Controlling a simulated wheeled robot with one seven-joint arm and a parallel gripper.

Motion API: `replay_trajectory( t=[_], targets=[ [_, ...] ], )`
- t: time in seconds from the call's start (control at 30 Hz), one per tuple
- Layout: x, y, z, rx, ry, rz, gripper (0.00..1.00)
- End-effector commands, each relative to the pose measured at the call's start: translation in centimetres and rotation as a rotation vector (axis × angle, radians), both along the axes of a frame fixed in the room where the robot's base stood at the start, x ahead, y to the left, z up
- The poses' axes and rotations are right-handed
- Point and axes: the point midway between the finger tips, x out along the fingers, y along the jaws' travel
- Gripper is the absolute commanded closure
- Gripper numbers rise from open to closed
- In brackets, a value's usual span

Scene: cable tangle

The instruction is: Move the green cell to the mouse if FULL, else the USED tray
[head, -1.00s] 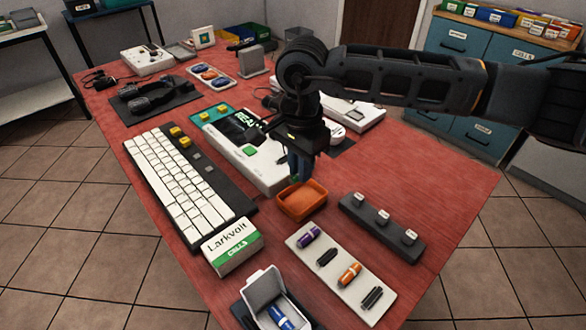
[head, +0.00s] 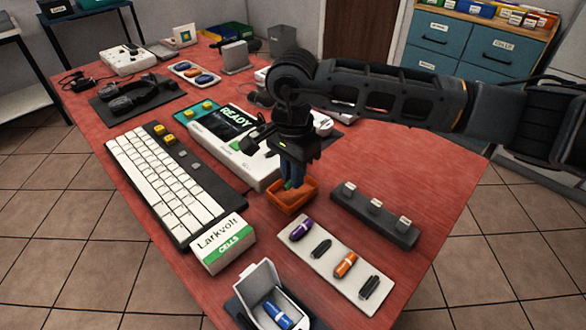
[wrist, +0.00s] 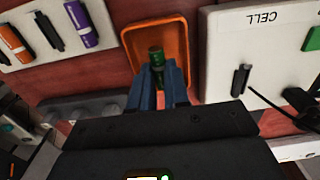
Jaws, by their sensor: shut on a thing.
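The green cell (wrist: 156,56) shows between the blue fingertips of my gripper (wrist: 158,78) in the wrist view. In the head view the gripper (head: 291,180) is shut on the cell, at the orange tray (head: 302,196); any gap between the cell and the tray floor cannot be told. The tray also shows in the wrist view (wrist: 178,24). The white tester (head: 262,172) stands just behind it, its screen reading READY. The mouse (head: 323,124) is partly hidden behind my arm. No USED label is readable.
A pale strip (head: 330,262) with purple and orange cells lies in front. A dark bar with several white-topped pieces (head: 375,212) is to the right. A Larkvolt box (head: 222,243), an open case (head: 268,298) and a keyboard (head: 170,180) are nearby.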

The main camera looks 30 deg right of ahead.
Motion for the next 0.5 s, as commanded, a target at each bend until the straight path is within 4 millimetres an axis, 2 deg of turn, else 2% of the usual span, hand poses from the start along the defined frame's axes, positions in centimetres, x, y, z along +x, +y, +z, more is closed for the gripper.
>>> replay_trajectory(
  t=[0.37, 0.4, 0.5],
  targets=[
    [0.00, 0.00, 0.02, 0.000, 0.000, 0.000, 1.00],
    [0.00, 0.00, 0.02, 0.000, 0.000, 0.000, 0.82],
    [0.00, 0.01, 0.02, 0.000, 0.000, 0.000, 0.73]
  ],
)
